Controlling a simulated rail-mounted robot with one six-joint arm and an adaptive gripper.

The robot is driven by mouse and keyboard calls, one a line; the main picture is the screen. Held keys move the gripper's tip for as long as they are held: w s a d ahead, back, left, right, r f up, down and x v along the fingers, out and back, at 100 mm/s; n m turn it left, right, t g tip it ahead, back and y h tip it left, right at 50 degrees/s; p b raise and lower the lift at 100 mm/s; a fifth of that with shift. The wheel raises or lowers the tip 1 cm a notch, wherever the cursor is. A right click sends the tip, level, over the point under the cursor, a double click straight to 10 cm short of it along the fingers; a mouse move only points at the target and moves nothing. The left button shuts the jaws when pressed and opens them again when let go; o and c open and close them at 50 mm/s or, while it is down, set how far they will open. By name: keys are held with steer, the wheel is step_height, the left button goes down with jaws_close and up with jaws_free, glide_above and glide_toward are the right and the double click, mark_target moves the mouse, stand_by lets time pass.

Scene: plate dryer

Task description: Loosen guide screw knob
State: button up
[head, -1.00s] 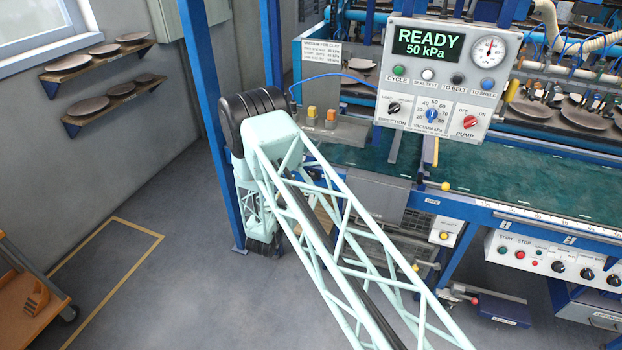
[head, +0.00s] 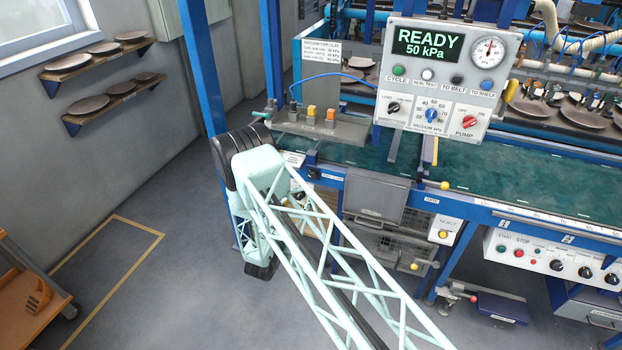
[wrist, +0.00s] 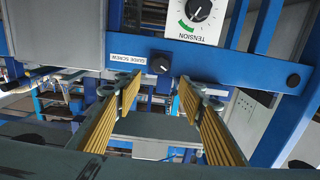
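The guide screw knob (wrist: 160,64) is a small black round knob on a blue frame beam in the wrist view. A white label (wrist: 129,60) reading "GUIDE SCREW" is beside it on the left. My gripper (wrist: 158,95) is open, with ribbed yellow-brown pads on its fingers. The knob appears between and beyond the fingertips, and nothing is held.
A white panel with a "TENSION" dial (wrist: 198,10) is above the knob. Blue frame posts stand around it. In the head view, a control panel (head: 447,78) reads "READY 50 kPa". A green belt (head: 480,168) runs behind the blue rail. Open floor (head: 150,290) lies at left.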

mark_target(312, 176)
steer(key=shift+w, duration=0.1)
steer(key=shift+x, duration=6.75)
steer(key=shift+c, duration=0.5)
steer(key=c, duration=0.7)
